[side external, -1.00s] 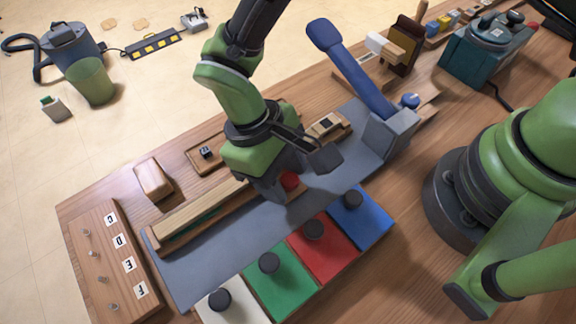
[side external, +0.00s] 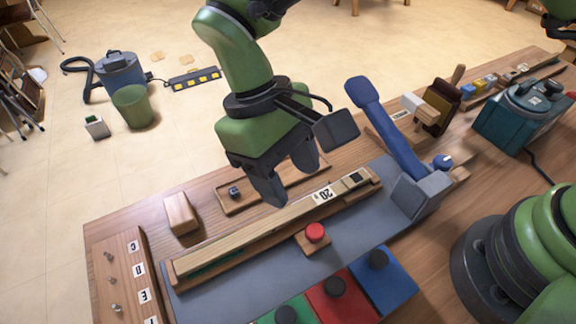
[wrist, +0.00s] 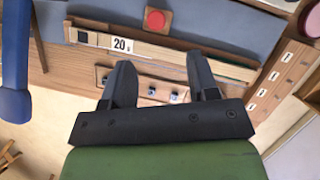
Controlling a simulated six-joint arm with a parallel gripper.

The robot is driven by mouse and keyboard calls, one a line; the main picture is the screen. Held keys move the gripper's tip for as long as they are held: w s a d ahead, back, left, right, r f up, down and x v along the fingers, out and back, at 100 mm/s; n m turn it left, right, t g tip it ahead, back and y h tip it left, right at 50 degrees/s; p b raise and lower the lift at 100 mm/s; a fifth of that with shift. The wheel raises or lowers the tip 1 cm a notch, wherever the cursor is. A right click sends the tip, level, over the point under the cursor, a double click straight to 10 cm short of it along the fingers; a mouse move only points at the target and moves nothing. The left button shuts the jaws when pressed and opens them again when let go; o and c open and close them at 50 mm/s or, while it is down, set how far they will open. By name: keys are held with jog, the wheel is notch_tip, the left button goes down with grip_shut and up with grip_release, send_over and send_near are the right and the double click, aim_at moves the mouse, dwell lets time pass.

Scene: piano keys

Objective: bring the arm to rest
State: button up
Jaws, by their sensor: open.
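My gripper (side external: 291,186) hangs above the long wooden strip (side external: 255,228) marked with a 20 label, its fingers pointing down. The two dark fingers are apart, with nothing between them. The wrist view also shows my gripper (wrist: 159,68) with its fingers spread. A red button (side external: 315,232) on a small wooden block stands clear of the fingers, and it also shows in the wrist view (wrist: 157,19). Blue (side external: 392,290), red (side external: 345,306) and green (side external: 303,309) keys with dark knobs lie at the front, partly cut off by the picture edge.
A blue lever (side external: 390,130) rises from a grey base to the right of my gripper. A wooden block (side external: 181,213) and a pegged board (side external: 124,272) are at the left. A teal device (side external: 515,108) stands at the back right. The air around the gripper looks free.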

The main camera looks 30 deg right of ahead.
jog(key=shift+w+r, duration=0.1)
jog(key=shift+r, duration=0.1)
dwell(0.3)
jog(key=d+r+m+t+y, duration=0.3)
jog(key=d+r+m+t, duration=0.1)
jog(key=d+r, duration=0.85)
jog(key=s+d+r+m+t, duration=0.4)
jog(key=s+d+t, duration=0.3)
jog(key=s+d, duration=0.2)
jog(key=shift+s+r+m+y, duration=0.3)
jog(key=shift+s+r, duration=0.15)
jog(key=shift+r, duration=0.35)
jog(key=shift+d, duration=0.1)
